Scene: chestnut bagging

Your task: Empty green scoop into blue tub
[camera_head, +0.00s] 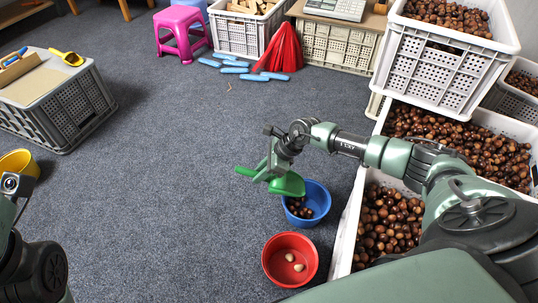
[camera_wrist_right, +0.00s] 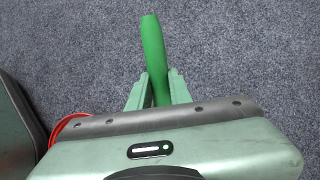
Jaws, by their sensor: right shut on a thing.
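My right gripper (camera_head: 268,174) is shut on the handle of the green scoop (camera_head: 288,185). The scoop's bowl is over the left rim of the blue tub (camera_head: 318,196) and looks tipped, but its inside is hidden. Several chestnuts (camera_head: 299,207) lie in the tub, on the floor at the right. In the right wrist view the green handle (camera_wrist_right: 153,50) sticks out between the two fingers, and the scoop's bowl is hidden. My left arm shows at the lower left; its fingers are not in view.
A red tub (camera_head: 272,272) with two pale pieces stands just below the blue tub. White crates of chestnuts (camera_head: 348,225) line the right side. A grey crate (camera_head: 62,115) with a yellow scoop (camera_head: 70,58) is at left. The floor between is clear.

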